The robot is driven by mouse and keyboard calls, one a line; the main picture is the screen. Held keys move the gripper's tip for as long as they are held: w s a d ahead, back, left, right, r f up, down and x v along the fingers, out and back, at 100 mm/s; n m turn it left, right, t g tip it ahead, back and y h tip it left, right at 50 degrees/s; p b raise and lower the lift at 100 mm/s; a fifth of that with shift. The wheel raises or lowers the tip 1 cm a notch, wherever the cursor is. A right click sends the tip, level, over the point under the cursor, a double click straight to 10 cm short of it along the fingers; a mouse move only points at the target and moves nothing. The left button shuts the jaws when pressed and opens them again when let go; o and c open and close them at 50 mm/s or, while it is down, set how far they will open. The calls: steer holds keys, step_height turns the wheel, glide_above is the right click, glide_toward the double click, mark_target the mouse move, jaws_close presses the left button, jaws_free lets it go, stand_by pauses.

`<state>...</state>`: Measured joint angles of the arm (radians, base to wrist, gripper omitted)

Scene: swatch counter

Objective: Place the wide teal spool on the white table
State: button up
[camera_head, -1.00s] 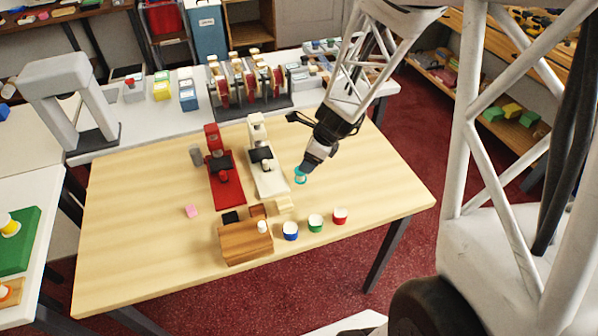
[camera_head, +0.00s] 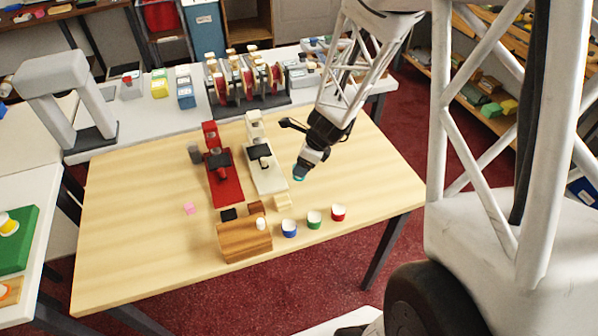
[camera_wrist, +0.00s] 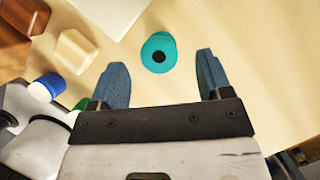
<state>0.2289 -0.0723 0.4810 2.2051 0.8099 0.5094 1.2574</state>
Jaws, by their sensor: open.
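The teal spool (camera_head: 299,178) stands on the wooden table, right of the white machine, mostly covered by my gripper (camera_head: 302,170) in the head view. In the wrist view the teal spool (camera_wrist: 158,52) shows its round top with a dark centre hole. My gripper (camera_wrist: 162,68) is open, its blue fingers on either side of the spool's near side and apart from it. A long white table (camera_head: 150,130) runs behind the wooden one. Another white table (camera_head: 35,180) stands at the left.
Blue (camera_head: 289,229), green (camera_head: 314,219) and red (camera_head: 338,213) spools stand near the front edge, by a wooden block (camera_head: 245,242). A red machine (camera_head: 222,180) and a white machine (camera_head: 266,172) stand left of my gripper. A spool rack (camera_head: 250,108) occupies the back table.

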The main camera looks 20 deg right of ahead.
steer(key=shift+x, duration=2.1)
steer(key=shift+c, duration=0.2)
steer(key=c, duration=1)
steer(key=shift+c, duration=0.2)
steer(key=shift+r, duration=1.7)
steer(key=s, duration=0.5)
steer(key=s+a+r, duration=0.1)
steer(key=s, duration=1)
steer(key=shift+a+r, duration=0.15)
steer(key=shift+r, duration=0.1)
steer(key=shift+w, duration=0.1)
